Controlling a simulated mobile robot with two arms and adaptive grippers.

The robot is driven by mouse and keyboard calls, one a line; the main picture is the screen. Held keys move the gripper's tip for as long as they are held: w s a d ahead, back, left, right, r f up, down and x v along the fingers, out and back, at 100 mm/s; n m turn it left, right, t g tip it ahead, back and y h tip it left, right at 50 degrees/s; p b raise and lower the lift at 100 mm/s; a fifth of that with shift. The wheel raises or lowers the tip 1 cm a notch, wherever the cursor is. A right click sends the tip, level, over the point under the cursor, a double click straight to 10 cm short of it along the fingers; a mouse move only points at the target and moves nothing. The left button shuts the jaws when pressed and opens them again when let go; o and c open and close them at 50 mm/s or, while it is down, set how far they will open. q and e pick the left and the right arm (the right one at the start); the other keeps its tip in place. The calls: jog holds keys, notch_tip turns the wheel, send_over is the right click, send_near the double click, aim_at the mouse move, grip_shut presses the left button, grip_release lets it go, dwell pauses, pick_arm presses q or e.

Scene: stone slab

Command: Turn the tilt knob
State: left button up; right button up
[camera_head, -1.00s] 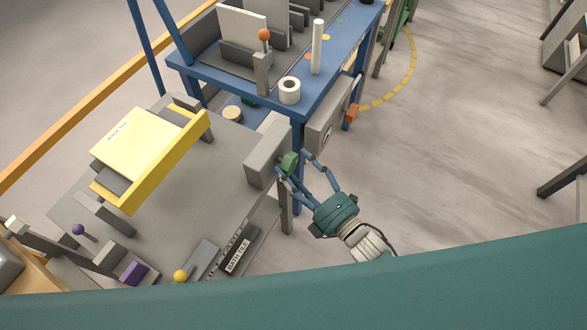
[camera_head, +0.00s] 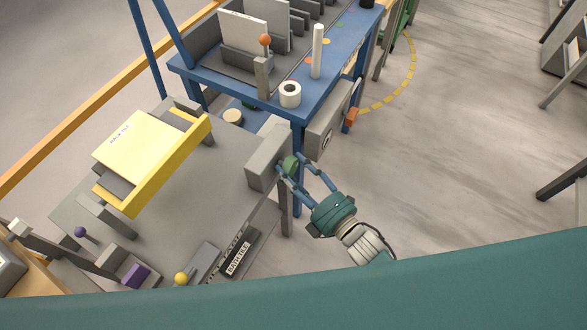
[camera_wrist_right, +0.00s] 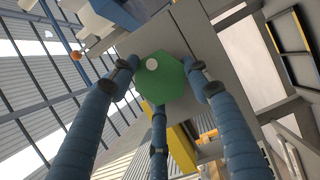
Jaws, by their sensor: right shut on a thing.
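The tilt knob (camera_head: 290,163) is green and sits on the side of a grey box (camera_head: 267,158) at the right edge of the grey stone-slab machine. My left gripper is not in view.
A yellow frame with a pale tile (camera_head: 135,145) lies tilted on the grey machine. Yellow (camera_head: 181,278) and purple (camera_head: 79,231) ball-topped levers stand at its front. A blue table (camera_head: 300,110) with a white roll (camera_head: 290,94) stands behind. Open floor lies to the right.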

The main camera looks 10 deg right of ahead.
jog(key=m+g+p, duration=0.1)
jog(key=m+p, duration=0.1)
jog(key=p, duration=0.2)
jog(key=shift+d+r+m, duration=0.1)
jog(key=shift+r+m, duration=0.05)
jog(key=shift+m, duration=0.25)
jog(key=m+g+p, duration=0.1)
jog(key=p, duration=0.1)
jog(key=shift+m+p, duration=0.3)
jog(key=shift+m, duration=0.1)
jog(key=shift+f+h, duration=0.2)
jog(key=shift+h, duration=0.1)
jog(key=shift+s+f+m, duration=0.1)
jog(key=shift+f+m, duration=0.05)
jog(key=shift+m, duration=0.15)
jog(key=o, duration=1.1)
jog(key=shift+g, duration=0.3)
jog(key=shift+r, duration=0.2)
jog(key=v, duration=1.2)
